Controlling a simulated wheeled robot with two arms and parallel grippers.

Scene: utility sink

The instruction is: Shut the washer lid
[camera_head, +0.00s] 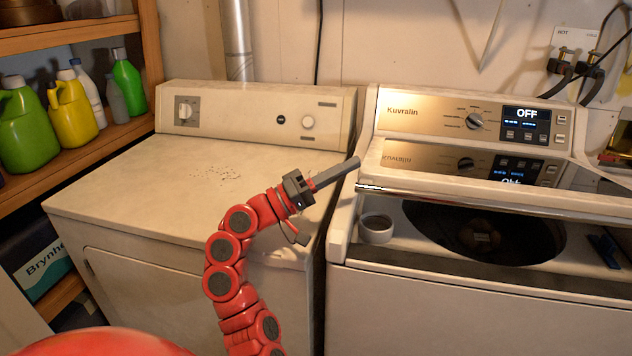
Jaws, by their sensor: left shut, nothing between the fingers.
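The washer (440,300) stands at the right, with a gold control panel reading OFF. Its lid (440,175) is partly open. The lid's glossy top mirrors the panel, and its chrome front edge (490,203) is raised above the tub opening. The dark drum (480,235) shows below that edge. My left gripper (350,167) is shut and empty. Its fingers point right, and the tips are by the left end of the lid's front edge; I cannot tell if they touch. My right gripper is not in view.
A cream dryer (150,190) stands left of the washer under my left arm, its top clear. A small round cup (376,228) sits at the washer opening's left. Shelves with bottles (75,110) stand at far left. Hoses and taps (570,65) are on the back wall.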

